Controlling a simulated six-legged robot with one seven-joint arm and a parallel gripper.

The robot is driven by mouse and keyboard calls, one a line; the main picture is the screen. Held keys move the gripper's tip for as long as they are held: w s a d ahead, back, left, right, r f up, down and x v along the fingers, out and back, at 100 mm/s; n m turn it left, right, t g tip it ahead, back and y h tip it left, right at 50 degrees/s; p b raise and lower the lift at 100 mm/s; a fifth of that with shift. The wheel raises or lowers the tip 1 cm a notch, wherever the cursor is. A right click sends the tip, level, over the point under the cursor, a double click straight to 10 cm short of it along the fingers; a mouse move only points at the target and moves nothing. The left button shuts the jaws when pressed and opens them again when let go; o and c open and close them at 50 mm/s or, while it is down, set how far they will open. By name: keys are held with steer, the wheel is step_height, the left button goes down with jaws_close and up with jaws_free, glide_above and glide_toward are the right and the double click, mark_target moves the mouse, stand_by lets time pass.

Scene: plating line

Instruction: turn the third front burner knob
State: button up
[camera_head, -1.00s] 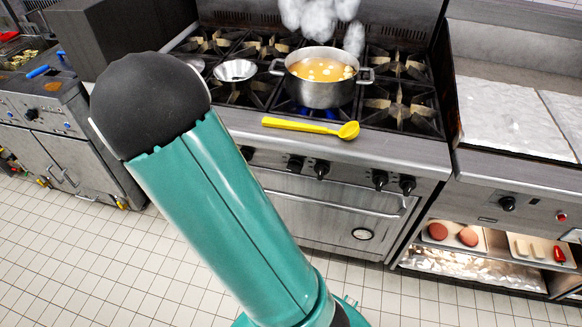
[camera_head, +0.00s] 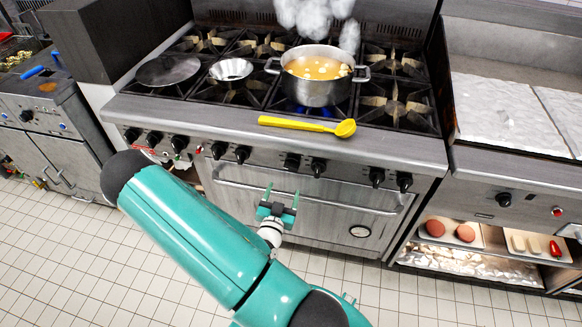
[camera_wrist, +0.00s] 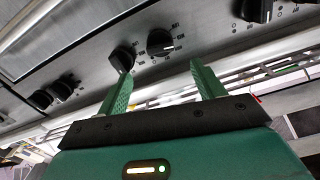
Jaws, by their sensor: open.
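The range's front panel (camera_head: 268,157) carries a row of black knobs, mostly in pairs. A middle pair has a left knob (camera_head: 291,162) and a right knob (camera_head: 318,167); I cannot tell which knob counts as the third front one. My gripper (camera_head: 282,193) is open and empty, below that middle pair in the picture and in front of the oven door. In the wrist view, the open fingers (camera_wrist: 160,70) point toward the panel, with a pair of knobs just beyond them: a left one (camera_wrist: 122,57) and a right one (camera_wrist: 160,42). Neither is between the fingers.
A steaming soup pot (camera_head: 317,88) stands on a burner with a blue flame. A yellow ladle (camera_head: 295,124) lies along the range's front ledge. The oven handle (camera_head: 300,192) runs below the knobs. A small pan (camera_head: 231,70) sits on the left burners.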

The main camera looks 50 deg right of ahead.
mark_target(290, 170)
steer(key=x, duration=1.1)
steer(key=shift+w+d, duration=0.2)
steer(key=shift+d, duration=0.05)
steer(key=shift+c, duration=0.5)
steer(key=c, duration=0.8)
